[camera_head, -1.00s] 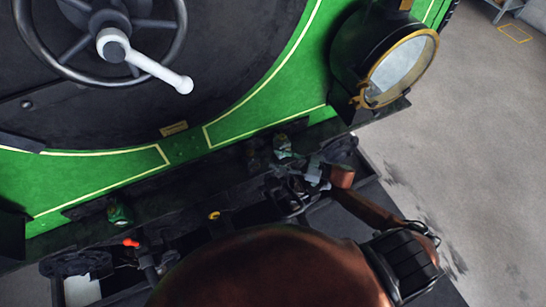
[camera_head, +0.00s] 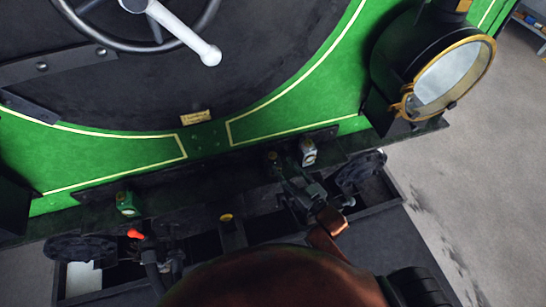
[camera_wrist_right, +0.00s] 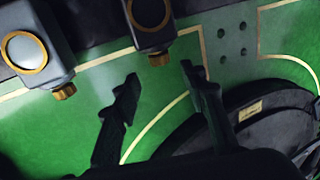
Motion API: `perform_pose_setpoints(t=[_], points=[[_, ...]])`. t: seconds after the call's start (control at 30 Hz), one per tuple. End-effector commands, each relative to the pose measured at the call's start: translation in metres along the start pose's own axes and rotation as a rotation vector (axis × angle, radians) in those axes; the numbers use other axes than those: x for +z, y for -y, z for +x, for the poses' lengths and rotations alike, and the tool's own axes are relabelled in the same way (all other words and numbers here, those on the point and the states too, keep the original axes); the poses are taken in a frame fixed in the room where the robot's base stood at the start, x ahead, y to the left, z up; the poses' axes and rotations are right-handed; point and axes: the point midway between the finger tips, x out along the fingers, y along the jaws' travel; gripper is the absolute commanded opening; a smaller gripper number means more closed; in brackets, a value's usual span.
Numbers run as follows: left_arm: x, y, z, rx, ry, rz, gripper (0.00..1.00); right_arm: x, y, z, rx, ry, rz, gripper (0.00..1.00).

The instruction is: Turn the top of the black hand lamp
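The black hand lamp (camera_wrist_right: 149,32) shows upside down at the top middle of the right wrist view. It has a gold-ringed lens and a small brass top. In the head view, the lamp (camera_head: 273,162) is small and dark on the black ledge under the green engine front. My right gripper (camera_head: 290,180) is just in front of it. In the right wrist view, the gripper (camera_wrist_right: 159,72) has its two fingers spread. The brass top appears between the fingertips, with gaps on both sides; I see no contact. My left gripper is not in view.
A grey hand lamp (camera_wrist_right: 40,62) stands close beside the black one; it also shows in the head view (camera_head: 308,152). A green lamp (camera_head: 127,203) is farther left on the ledge. A large headlamp (camera_head: 440,75) stands at the right. A handwheel (camera_head: 83,38) is above.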

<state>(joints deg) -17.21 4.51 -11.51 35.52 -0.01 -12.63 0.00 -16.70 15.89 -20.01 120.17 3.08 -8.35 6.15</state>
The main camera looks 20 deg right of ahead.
Motion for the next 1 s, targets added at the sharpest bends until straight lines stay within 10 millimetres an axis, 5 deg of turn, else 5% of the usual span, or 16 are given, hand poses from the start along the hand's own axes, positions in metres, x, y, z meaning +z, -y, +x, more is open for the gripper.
perform_pose_setpoints(t=[0.5, 0.87, 1.0], points=[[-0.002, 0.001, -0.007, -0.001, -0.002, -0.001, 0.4, -0.002, 0.001, 0.069, -0.001, -0.001, -0.001, 0.39], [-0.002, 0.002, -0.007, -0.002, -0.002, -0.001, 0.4, -0.001, 0.001, 0.075, -0.001, 0.0, -0.001, 0.39], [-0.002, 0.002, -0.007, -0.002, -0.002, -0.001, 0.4, -0.001, 0.001, 0.075, -0.001, 0.0, -0.001, 0.3]])
